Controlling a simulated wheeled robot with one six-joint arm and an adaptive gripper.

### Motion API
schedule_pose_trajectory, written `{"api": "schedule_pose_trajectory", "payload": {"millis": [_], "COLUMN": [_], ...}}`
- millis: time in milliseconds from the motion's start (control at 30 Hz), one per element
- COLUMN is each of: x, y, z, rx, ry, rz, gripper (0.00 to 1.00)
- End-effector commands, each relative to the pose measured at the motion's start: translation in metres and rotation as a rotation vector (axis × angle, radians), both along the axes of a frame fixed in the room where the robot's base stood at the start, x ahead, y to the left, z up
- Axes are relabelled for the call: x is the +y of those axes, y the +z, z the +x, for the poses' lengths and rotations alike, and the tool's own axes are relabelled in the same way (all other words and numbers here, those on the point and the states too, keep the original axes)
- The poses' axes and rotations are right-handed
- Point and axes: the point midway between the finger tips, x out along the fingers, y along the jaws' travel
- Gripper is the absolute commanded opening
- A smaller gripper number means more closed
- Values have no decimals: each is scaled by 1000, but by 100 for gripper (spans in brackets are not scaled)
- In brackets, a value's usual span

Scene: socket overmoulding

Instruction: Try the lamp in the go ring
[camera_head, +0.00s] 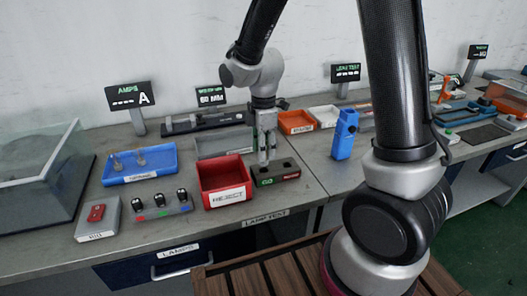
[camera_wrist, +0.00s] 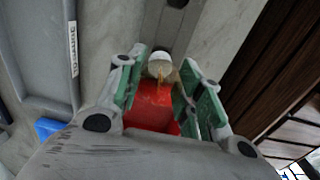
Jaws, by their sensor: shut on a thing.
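My gripper (camera_head: 266,158) points straight down over the go end of a dark gauge block (camera_head: 290,176), which has a green GO label and ring openings on top. In the wrist view my gripper (camera_wrist: 163,75) has its green-padded fingers shut on a small lamp (camera_wrist: 160,62) with a pale round top and an orange-yellow part. The gauge block (camera_wrist: 173,35) runs away beyond the lamp there, with another dark opening at the top edge. The lamp's lower end is hidden, so I cannot tell whether it sits inside the go ring or just above it.
A red REJECT bin (camera_head: 227,194) stands close left of the gauge. A grey tray (camera_head: 225,153) is behind, and a blue tray (camera_head: 139,177) with lamps is further left. A blue upright device (camera_head: 345,140) stands to the right. Bare bench lies in front of the gauge.

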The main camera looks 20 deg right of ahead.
Motion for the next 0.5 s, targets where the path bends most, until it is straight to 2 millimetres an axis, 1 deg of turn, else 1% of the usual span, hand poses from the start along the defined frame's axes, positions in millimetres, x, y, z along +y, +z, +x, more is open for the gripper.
{"api": "schedule_pose_trajectory", "payload": {"millis": [300, 500], "x": [0, 0], "y": [29, 43], "z": [1, 0], "rx": [-3, -1], "ry": [0, 0], "rz": [1, 0], "gripper": [18, 18]}}
